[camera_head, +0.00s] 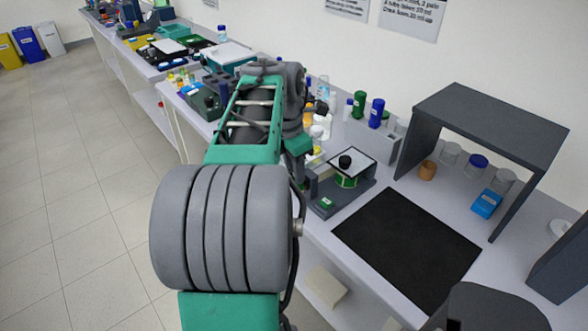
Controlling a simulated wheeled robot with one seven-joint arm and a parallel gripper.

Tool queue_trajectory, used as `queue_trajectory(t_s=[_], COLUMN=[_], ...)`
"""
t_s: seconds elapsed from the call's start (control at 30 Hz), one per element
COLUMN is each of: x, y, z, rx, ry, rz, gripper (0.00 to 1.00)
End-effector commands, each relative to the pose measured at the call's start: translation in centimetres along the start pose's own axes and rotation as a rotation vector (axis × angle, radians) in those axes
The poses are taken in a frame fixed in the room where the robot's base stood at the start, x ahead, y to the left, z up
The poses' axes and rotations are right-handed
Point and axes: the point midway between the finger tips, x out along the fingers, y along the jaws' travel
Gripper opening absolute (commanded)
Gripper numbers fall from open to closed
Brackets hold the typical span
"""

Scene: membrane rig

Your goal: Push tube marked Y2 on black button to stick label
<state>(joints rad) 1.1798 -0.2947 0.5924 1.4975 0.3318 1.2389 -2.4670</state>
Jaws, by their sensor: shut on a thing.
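A small dark grey device (325,205) stands on the bench right of my arm. It has a tilted white plate with a black round button (345,161) on top and a green ring under the plate. My arm reaches out over the bench and bends down just left of this device. My gripper is hidden behind my own arm links, so its fingers and anything between them do not show. I cannot make out a tube marked Y2 or a label.
A black mat (405,246) lies clear in front of a dark grey shelf frame (490,120). Under the frame are several jars and a blue box (487,203). Bottles, including a blue one (376,113), stand along the wall. Crowded benches run away at the back left.

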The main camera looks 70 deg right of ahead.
Motion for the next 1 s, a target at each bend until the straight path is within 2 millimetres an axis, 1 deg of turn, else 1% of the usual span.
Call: queue_trajectory(t_s=[0.2, 0.63, 0.73, 1.0], x=[-2.0, -5.4, -5.7, -5.5], y=[-0.1, -0.3, -0.4, -0.4], z=[-0.8, -2.8, -3.1, -3.2], rx=[0.0, -0.002, 0.0, 0.0], ry=[-0.001, -0.001, 0.0, 0.0], rz=[0.002, 0.002, 0.001, 0.001], gripper=[0.0, 0.0, 0.0, 0.0])
